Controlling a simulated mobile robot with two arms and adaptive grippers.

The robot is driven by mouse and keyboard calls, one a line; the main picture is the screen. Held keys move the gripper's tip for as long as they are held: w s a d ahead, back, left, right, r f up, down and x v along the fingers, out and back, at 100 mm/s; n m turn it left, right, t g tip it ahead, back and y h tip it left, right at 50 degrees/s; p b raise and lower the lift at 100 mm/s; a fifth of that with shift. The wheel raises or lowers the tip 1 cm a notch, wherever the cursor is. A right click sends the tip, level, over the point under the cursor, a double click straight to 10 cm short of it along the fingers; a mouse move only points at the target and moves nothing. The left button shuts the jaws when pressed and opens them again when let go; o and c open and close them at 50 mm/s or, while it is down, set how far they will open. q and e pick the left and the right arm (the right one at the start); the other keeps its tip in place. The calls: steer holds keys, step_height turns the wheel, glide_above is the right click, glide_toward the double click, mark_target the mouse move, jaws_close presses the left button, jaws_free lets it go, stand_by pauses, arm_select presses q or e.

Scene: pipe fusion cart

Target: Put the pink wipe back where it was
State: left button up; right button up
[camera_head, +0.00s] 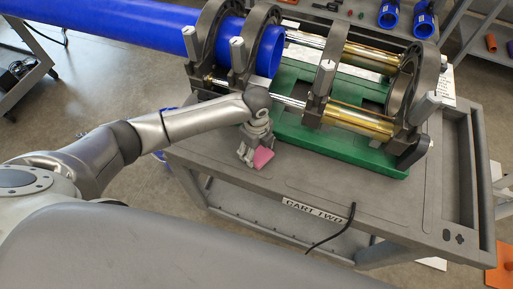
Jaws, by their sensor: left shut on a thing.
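The pink wipe (263,157) is at the front left part of the grey cart top, in front of the green base of the pipe fusion machine. My left gripper (249,158) points down over the cart top and is shut on the wipe. The wipe sticks out to the right of the fingers. Whether the wipe touches the cart top cannot be told from this view. My right gripper is not in view.
The fusion machine's green base (345,143) stands just behind the gripper, with grey clamps and a long blue pipe (120,22). The cart top (370,203) is clear front right, with a black cable (334,232) over its edge. Shelves with blue fittings (388,14) stand behind.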

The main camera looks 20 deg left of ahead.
mark_target(257, 151)
arm_select(q)
steer(key=o, duration=0.8)
steer(key=shift+f, duration=0.15)
steer(key=shift+o, duration=0.2)
step_height(257, 151, up, 12)
steer(key=b, duration=0.1)
steer(key=shift+r, duration=0.2)
steer(key=shift+f, duration=0.1)
